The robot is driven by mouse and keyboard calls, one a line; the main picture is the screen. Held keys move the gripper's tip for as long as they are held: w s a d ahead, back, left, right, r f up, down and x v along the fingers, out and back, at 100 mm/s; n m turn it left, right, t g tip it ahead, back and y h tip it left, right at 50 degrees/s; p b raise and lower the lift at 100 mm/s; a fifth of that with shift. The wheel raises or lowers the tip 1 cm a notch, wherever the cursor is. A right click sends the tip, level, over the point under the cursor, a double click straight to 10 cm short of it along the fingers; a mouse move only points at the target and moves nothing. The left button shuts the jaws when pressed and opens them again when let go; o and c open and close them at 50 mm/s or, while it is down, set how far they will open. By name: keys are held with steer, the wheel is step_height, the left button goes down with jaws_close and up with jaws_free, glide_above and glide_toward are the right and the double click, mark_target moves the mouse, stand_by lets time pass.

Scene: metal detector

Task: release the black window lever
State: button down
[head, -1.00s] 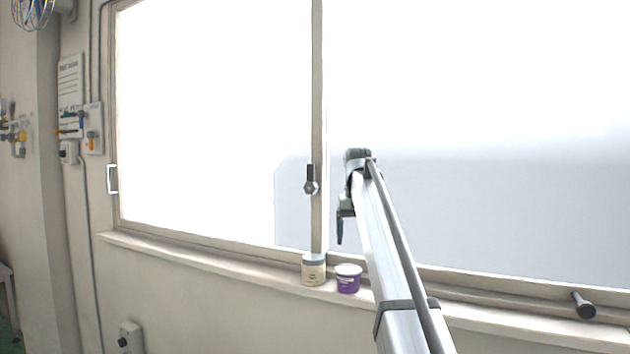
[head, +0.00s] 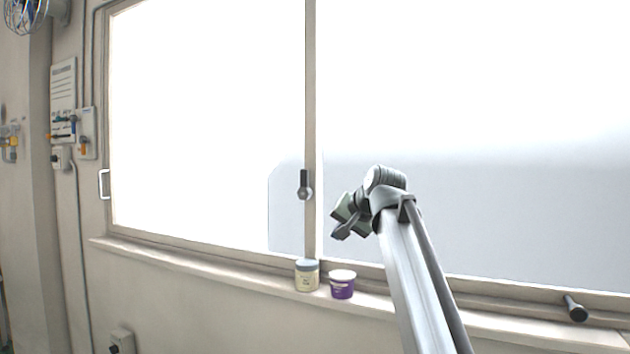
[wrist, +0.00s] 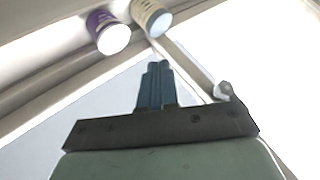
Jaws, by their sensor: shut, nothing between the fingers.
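The black window lever (head: 305,183) is on the central upright of the window frame. Its dark handle stands upright above a grey pivot. My gripper (head: 336,236) is to the right of the lever and a little lower, apart from it, angled left and down. In the wrist view the blue fingers (wrist: 157,66) are shut together with nothing between them. A grey pivot piece of the lever (wrist: 224,90) shows to the right of the fingers; its handle is mostly hidden behind the gripper body.
A cream jar (head: 307,276) and a purple cup (head: 342,285) stand on the window sill (head: 230,265) below the lever. A dark cylindrical knob (head: 575,309) sits at the far right of the sill. The space left of the upright is clear.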

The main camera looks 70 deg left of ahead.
step_height(320, 180, up, 11)
steer(key=w+a+m+t+y, duration=0.1)
steer(key=a+m+y, duration=0.1)
steer(key=m+y, duration=0.6)
steer(key=m, duration=0.3)
steer(key=shift+w+a+t, duration=0.2)
steer(key=shift+w+t, duration=0.1)
steer(key=shift+w, duration=0.05)
steer(key=shift+a+r, duration=0.15)
glide_toward(306, 185)
steer(key=w+a+r, duration=0.2)
steer(key=w+a, duration=0.2)
steer(key=shift+s+a+r, duration=0.1)
steer(key=shift+s+a, duration=1.15)
